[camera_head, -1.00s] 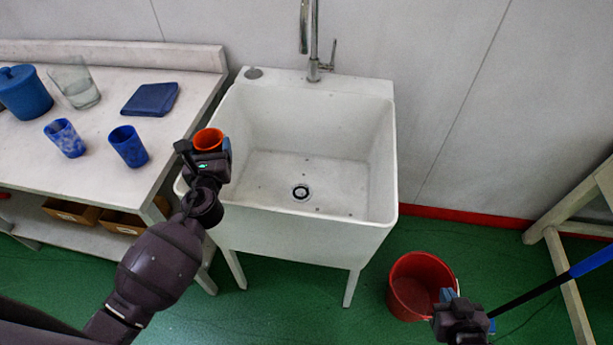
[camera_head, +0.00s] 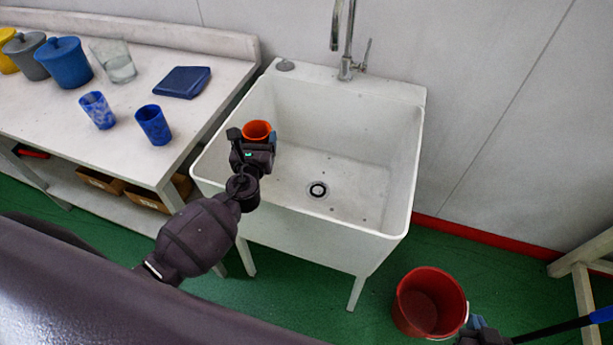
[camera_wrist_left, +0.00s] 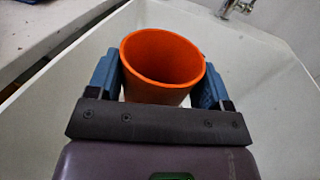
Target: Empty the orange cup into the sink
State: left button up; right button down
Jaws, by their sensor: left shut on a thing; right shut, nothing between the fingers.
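The orange cup (camera_head: 257,130) is held upright by my left gripper (camera_head: 255,140), above the left part of the sink basin. In the left wrist view the cup (camera_wrist_left: 160,62) sits between the two blue fingers of the gripper (camera_wrist_left: 158,85), its mouth facing the camera. Its inner wall shows; I cannot tell what is in it. The white sink (camera_head: 318,219) stands in the middle, its dark drain to the right of the cup. My right gripper (camera_head: 480,328) is at the lower right edge by the red bucket, partly cut off, shut and empty.
The faucet (camera_head: 346,45) rises at the sink's back. A red bucket (camera_head: 429,302) stands on the green floor.

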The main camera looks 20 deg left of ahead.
pick_arm(q)
jog(key=shift+d, duration=0.15)
jog(key=shift+d+r+m+t, duration=0.3)
jog(key=shift+d+m, duration=0.35)
jog(key=shift+m, duration=0.35)
jog(key=shift+d+r+m, duration=0.2)
jog(key=shift+d+m, duration=0.25)
jog(key=shift+m, duration=0.15)
jog(key=d+m+t+h, duration=0.1)
jog(key=m, duration=0.3)
jog(key=d+r+m+h, duration=0.1)
jog(key=d+m, duration=0.1)
jog(key=m, duration=0.2)
jog(key=d+r+m+t+h+p, duration=0.1)
jog(key=m, duration=0.3)
jog(key=shift+d+m+t, duration=0.3)
jog(key=shift+m, duration=0.1)
pick_arm(e)
jog(key=shift+w+r, duration=0.5)
jog(key=shift+r, duration=0.2)
pick_arm(q)
jog(key=shift+s+d+r+m, duration=0.1)
jog(key=shift+d+m, duration=0.25)
jog(key=shift+m, duration=0.25)
pick_arm(e)
jog(key=shift+s, duration=0.4)
